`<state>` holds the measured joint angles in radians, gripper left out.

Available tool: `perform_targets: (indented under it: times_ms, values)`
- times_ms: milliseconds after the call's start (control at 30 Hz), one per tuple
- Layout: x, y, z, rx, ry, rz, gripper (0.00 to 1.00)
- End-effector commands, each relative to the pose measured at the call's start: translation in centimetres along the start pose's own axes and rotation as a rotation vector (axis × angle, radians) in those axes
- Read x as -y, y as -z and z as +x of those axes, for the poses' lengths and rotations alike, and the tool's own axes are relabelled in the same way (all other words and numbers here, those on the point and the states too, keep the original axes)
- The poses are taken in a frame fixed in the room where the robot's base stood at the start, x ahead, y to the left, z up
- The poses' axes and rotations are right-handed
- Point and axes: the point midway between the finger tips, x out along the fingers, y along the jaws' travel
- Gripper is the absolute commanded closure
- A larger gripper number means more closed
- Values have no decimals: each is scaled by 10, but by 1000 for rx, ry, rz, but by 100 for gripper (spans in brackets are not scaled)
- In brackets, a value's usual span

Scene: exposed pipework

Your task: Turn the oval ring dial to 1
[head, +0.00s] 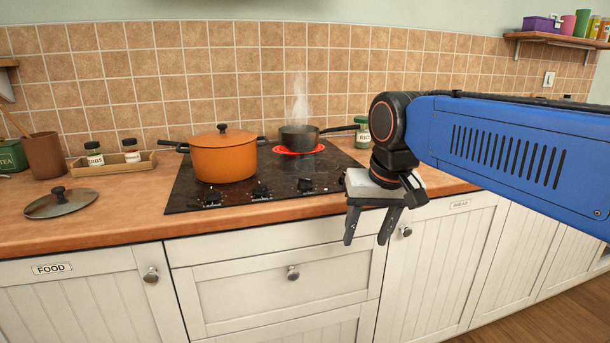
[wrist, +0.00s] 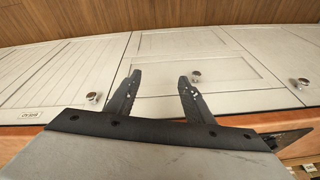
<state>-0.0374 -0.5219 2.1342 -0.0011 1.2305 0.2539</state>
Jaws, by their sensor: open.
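Three dark dials sit along the front edge of the black cooktop (head: 240,205) in the head view: a left one (head: 212,197), a middle one (head: 261,191) and a right one (head: 305,185). They are too small to tell which is an oval ring, and their settings cannot be read. My gripper (head: 367,240) is open and empty, pointing down in front of the counter's edge, right of and lower than the dials. In the wrist view the open fingers (wrist: 160,78) are apart, with cabinet fronts beyond; no dial shows there.
An orange pot (head: 223,158) stands on the cooktop. A dark saucepan (head: 299,138) sits steaming on a glowing red burner (head: 322,147). A lid (head: 61,203), a jar tray (head: 114,166) and a brown crock (head: 45,156) are at the left. A jar (head: 362,132) stands behind my arm.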

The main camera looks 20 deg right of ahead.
Motion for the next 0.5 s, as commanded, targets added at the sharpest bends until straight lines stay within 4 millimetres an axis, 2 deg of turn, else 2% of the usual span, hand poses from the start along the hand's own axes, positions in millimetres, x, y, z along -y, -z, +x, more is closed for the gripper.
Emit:
perform_targets:
  times_ms: [33, 100, 300, 500]
  values:
    - [7, 19, -11, 14, -2, 24, 52]
    - [15, 40, -26, 34, -7, 64, 52]
    - [38, 101, -64, 89, -25, 175, 52]
    - [62, 157, -93, 142, -51, 285, 52]
